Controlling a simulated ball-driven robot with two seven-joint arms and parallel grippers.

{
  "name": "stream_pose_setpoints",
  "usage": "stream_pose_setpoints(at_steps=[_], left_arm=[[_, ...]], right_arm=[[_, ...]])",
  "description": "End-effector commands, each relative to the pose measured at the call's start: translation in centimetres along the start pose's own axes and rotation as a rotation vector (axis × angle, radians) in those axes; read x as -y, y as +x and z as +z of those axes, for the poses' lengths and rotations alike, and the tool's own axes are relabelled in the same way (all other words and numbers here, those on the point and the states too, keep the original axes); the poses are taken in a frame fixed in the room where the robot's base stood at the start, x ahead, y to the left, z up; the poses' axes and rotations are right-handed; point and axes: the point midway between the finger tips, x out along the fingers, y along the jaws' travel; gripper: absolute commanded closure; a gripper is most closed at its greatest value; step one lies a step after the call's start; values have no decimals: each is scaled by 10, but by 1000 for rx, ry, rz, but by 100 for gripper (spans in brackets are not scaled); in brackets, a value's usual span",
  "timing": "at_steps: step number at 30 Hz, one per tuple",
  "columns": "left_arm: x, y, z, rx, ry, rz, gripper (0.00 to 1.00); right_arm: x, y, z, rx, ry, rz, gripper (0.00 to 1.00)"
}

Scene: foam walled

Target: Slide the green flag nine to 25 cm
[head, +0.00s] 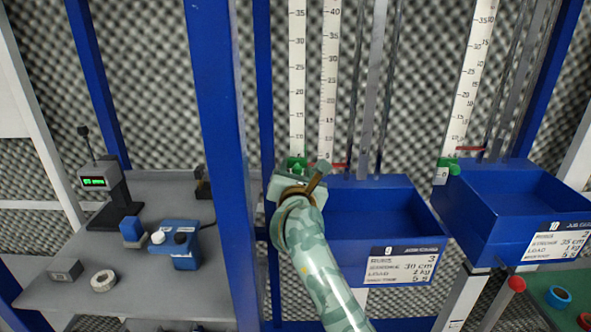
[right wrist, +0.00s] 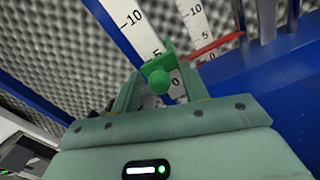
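The green flag of station nine (head: 297,162) sits low on the left white scale (head: 297,90), below the 5 mark, above the blue box labelled 9 (head: 375,240). In the right wrist view the green flag (right wrist: 168,52) has a round green knob (right wrist: 160,82) facing me. My right gripper (right wrist: 158,88) is open, with one finger on each side of the knob and visible gaps. In the head view my right gripper (head: 299,172) is just below the flag and partly hides it. My left gripper is not in view.
A red pointer (head: 336,166) sits right of the flag. Station ten has its own green flag (head: 447,163) and blue box (head: 515,205). A blue upright (head: 222,150) stands close left of my arm. A grey bench (head: 150,270) holds small devices.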

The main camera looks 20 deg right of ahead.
Motion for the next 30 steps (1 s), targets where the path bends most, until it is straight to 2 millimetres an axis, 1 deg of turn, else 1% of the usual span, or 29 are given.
stream_pose_setpoints(at_steps=[1, 2, 3, 5, 6, 11, 14, 16, 20, 24, 30], left_arm=[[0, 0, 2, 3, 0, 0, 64], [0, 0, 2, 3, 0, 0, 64], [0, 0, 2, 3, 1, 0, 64], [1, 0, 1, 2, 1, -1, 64], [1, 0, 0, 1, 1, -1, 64], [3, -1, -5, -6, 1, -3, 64], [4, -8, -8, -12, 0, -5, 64], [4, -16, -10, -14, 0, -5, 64], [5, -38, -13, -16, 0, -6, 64], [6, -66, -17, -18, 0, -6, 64], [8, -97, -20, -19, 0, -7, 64]], right_arm=[[0, 0, 0, 0, 0, 0, 61], [0, 0, 0, 0, 0, 0, 70], [0, 0, 0, 0, 0, 0, 81], [0, 0, 0, 0, 0, 0, 97], [0, 0, 0, 0, 0, 0, 100], [-1, 0, 2, 0, 0, 0, 100], [-4, 0, 11, 1, 0, 0, 100], [-8, 0, 23, 2, 2, 1, 100], [-18, 0, 53, 3, 2, 1, 100], [-30, 0, 92, 5, 3, 2, 100], [-46, 0, 142, 4, 2, 2, 100]])
